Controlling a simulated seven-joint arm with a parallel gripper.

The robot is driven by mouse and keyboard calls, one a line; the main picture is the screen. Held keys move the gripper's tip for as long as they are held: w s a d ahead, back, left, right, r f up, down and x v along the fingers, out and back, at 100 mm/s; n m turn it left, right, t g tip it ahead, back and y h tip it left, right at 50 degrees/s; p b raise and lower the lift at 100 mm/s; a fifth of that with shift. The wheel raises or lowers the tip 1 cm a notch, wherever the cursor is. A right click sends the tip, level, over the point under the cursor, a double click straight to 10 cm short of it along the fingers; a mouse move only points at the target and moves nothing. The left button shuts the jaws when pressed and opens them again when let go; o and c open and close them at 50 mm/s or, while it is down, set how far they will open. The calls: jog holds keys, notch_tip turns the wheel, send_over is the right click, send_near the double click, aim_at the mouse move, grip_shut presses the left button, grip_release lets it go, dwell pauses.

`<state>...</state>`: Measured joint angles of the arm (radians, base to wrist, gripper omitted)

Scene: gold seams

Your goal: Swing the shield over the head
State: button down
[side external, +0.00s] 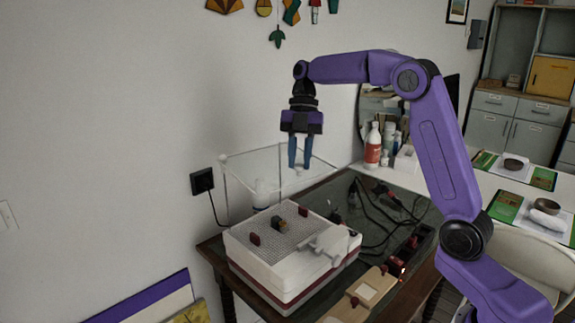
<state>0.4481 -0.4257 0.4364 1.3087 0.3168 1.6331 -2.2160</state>
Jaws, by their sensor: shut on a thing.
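The clear shield (250,156) is a see-through panel with pale edges, standing raised at the back of a white machine (262,262) with a red band. My gripper (299,165) points down at the shield's right part, its blue fingers shut on a small pale part of it. The exact contact is hard to see through the clear material. A grey-white fitting (330,243) sits at the machine's front right; I cannot tell if it is the head. The machine's gridded top (278,236) carries small dark red pieces and a dark and yellow piece.
The machine stands on a dark table (355,192) with black cables to its right. A wooden block (362,292) lies in front. Bottles, one red and white (373,147), stand behind. A wall socket (202,181) with a cord is at left.

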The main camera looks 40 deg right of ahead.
jog(key=shift+w+d+n+g+h, duration=0.1)
jog(key=shift+w+d+n, duration=0.25)
jog(key=shift+d, duration=0.25)
jog(key=shift+w+d+n+g+h, duration=0.1)
jog(key=shift+w+d+n, duration=0.3)
jog(key=shift+d, duration=0.25)
jog(key=shift+w+d+n+g+h, duration=0.1)
jog(key=shift+w+d+n, duration=0.25)
jog(key=shift+d, duration=0.25)
jog(key=shift+d+r, duration=0.1)
jog(key=c, duration=0.9)
grip_release()
jog(key=shift+s+a, duration=0.15)
jog(key=shift+a, duration=0.05)
